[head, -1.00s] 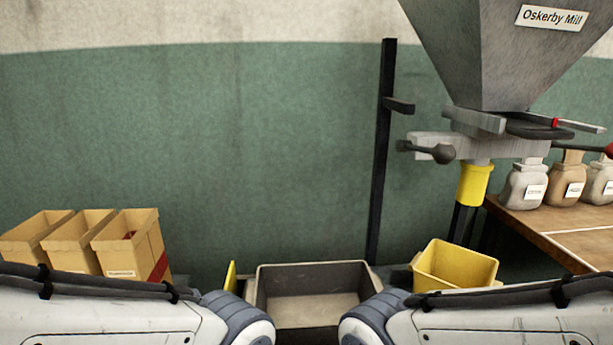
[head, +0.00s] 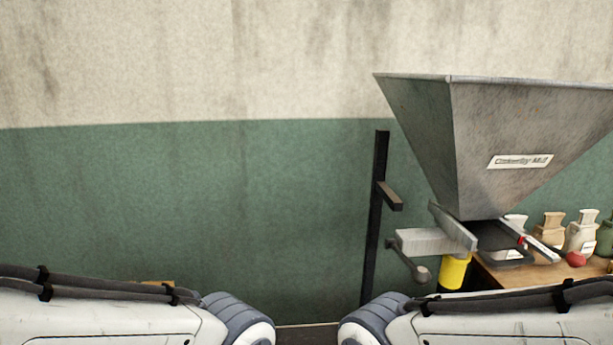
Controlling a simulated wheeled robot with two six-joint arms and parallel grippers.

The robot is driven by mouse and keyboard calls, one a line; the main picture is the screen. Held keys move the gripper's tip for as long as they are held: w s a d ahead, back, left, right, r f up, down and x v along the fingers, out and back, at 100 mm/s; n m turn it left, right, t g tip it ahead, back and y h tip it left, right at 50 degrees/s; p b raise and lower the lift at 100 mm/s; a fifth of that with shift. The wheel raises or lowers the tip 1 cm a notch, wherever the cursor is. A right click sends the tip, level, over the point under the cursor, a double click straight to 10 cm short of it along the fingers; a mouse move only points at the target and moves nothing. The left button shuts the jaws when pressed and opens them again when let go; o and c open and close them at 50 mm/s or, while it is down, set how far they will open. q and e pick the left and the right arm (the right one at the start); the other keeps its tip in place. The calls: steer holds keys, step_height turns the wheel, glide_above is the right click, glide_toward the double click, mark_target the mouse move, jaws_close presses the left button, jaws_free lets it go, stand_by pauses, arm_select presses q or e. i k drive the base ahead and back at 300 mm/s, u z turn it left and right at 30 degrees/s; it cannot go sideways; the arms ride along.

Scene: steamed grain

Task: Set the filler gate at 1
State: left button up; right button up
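The filler is a large grey metal hopper (head: 455,135) at the right of the head view, with a label (head: 520,161) reading roughly "Oskerby Mill". Under it sit a pale grey block (head: 425,241), a dark plate (head: 500,238) and a light bar with a small red mark (head: 521,241). A dark lever with a round grey knob (head: 421,274) hangs below the block.
A dark upright post (head: 376,215) with a short side arm (head: 390,196) stands left of the hopper. The green and cream wall (head: 200,190) is bare.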

mark_target(492, 238)
steer(key=z, duration=1)
